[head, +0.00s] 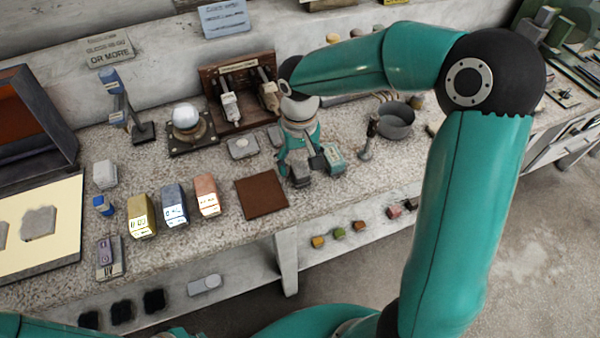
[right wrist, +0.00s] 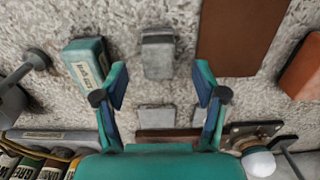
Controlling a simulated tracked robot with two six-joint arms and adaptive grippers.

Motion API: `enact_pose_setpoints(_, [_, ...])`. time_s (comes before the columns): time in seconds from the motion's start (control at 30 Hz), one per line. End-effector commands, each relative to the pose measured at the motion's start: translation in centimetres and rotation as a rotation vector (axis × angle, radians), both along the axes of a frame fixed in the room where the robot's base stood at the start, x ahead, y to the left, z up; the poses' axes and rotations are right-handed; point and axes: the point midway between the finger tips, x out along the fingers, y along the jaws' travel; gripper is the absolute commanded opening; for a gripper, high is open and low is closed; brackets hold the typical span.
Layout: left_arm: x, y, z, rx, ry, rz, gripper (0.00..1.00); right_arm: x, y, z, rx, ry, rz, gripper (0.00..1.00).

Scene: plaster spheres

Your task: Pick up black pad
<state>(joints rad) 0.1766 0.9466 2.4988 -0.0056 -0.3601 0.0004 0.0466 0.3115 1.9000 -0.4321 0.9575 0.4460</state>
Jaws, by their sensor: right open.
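Three black fuzzy-edged pads lie in a row on the low shelf below the worktop in the head view, one of them a black pad (head: 154,300) at the right end. My right gripper (head: 302,158) is above the worktop, well to the right of and above these pads. In the right wrist view my right gripper (right wrist: 159,88) is open, with nothing between its fingers. A dark grey block (head: 299,174) stands just beyond its fingertips; a grey block also shows in the wrist view (right wrist: 158,55). My left gripper is not in view.
A brown square mat (head: 261,198) lies left of the gripper, and a teal labelled block (head: 334,160) stands close on its right. Orange, blue and yellow blocks (head: 142,215) stand further left. A white sphere (head: 185,115) sits behind. The worktop's front edge overhangs the low shelf.

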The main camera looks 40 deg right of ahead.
Motion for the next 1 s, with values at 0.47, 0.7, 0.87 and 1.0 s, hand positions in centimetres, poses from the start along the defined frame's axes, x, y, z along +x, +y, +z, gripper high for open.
enact_pose_setpoints(0.47, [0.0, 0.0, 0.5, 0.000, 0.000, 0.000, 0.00, -0.1, -0.1, -4.3, 0.001, 0.002, 0.000, 0.71])
enact_pose_setpoints(0.7, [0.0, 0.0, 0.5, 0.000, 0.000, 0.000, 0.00, -0.1, -0.1, -4.2, 0.001, 0.002, 0.000, 0.47])
enact_pose_setpoints(0.87, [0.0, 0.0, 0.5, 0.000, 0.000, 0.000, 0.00, -0.1, -0.1, -4.2, 0.001, 0.002, 0.000, 0.21])
enact_pose_setpoints(1.0, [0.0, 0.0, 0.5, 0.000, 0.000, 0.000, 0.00, -0.1, -0.1, -4.2, 0.001, 0.001, 0.001, 0.14])
